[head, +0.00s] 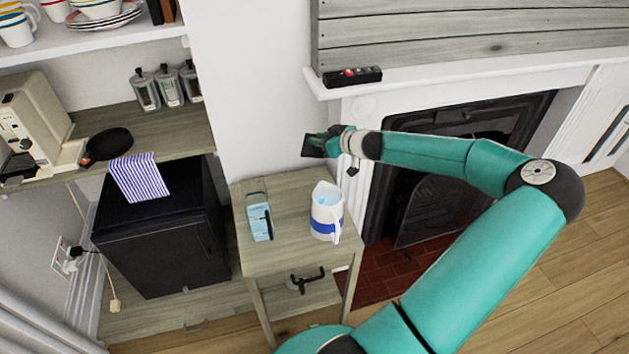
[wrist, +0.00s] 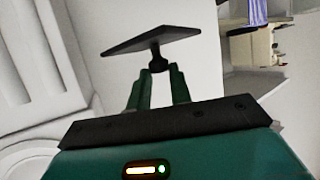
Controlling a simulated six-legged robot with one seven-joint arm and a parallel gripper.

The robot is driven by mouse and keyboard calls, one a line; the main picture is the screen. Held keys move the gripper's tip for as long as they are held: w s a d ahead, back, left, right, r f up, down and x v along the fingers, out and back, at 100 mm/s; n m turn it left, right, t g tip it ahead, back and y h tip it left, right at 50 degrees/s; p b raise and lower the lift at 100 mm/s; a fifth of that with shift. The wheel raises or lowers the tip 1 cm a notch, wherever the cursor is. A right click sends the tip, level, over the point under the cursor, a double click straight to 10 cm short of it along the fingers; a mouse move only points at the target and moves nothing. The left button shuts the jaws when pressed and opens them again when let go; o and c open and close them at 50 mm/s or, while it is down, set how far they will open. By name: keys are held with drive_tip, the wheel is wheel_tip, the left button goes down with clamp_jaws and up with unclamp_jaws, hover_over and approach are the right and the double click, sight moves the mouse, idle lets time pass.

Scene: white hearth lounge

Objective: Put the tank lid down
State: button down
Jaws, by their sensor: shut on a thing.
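My gripper (head: 330,139) is raised above the back right of the small wooden side table (head: 292,178), near the white wall beside the fireplace. It is shut on the tank lid (head: 312,146), a thin dark flat plate. In the wrist view, the fingers of my gripper (wrist: 159,76) pinch the round knob of the tank lid (wrist: 150,40), and the plate is tilted. The lid is clear of the table top.
A white jug (head: 327,212) with a blue band and a light blue boxy item (head: 259,222) stand on the side table. Bare table top shows behind and in front of them. A coffee machine (head: 30,120) is at left. The mantel (head: 470,72) is close at right.

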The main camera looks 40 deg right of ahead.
sight(320, 157)
wheel_tip(320, 157, down, 7)
drive_tip(key=shift+s+a+r, duration=0.15)
drive_tip(key=shift+r, duration=0.05)
wheel_tip(320, 157, down, 10)
drive_tip(key=shift+r, duration=0.15)
drive_tip(key=c, duration=1.3)
unclamp_jaws()
drive_tip(key=v, duration=1.1)
drive_tip(key=shift+s+r, duration=0.25)
drive_tip(key=shift+s, duration=0.1)
drive_tip(key=shift+s, duration=0.1)
